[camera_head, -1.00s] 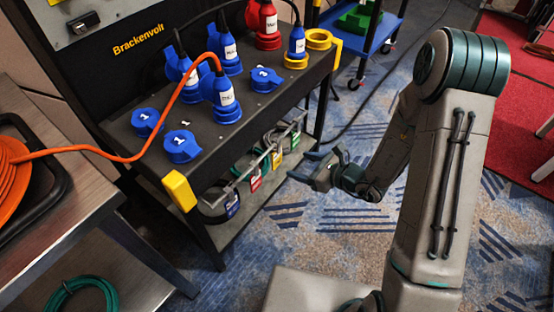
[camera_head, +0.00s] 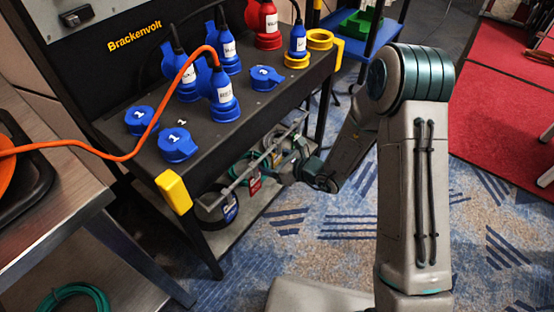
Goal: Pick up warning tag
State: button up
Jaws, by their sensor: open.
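Several coloured tags hang from a grey rail below the top of the black power stand. A blue tag (camera_head: 230,213) hangs nearest, and a red tag (camera_head: 254,187) hangs behind it. I cannot read them or tell which is the warning tag. My gripper (camera_head: 284,168) is open at the rail, to the right of the red tag. It covers part of the farther tags, so their shapes are unclear. I cannot tell whether its fingers touch a tag.
The stand's top (camera_head: 215,135) holds blue, red and yellow power connectors above my gripper. A lower shelf (camera_head: 235,238) lies below the tags. Patterned carpet (camera_head: 330,260) is open in front.

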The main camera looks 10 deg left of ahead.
jog(key=c, duration=1.1)
jog(key=shift+o, duration=0.2)
jog(key=shift+r, duration=0.1)
jog(key=shift+r+p, duration=0.3)
jog(key=shift+r, duration=0.15)
jog(key=s+d+p, duration=0.2)
jog(key=s+d, duration=0.1)
jog(key=d, duration=0.5)
jog(key=s+d+p, duration=0.2)
jog(key=s+d, duration=0.2)
jog(key=d, duration=0.4)
jog(key=shift+d+r, duration=0.25)
jog(key=shift+d, duration=0.15)
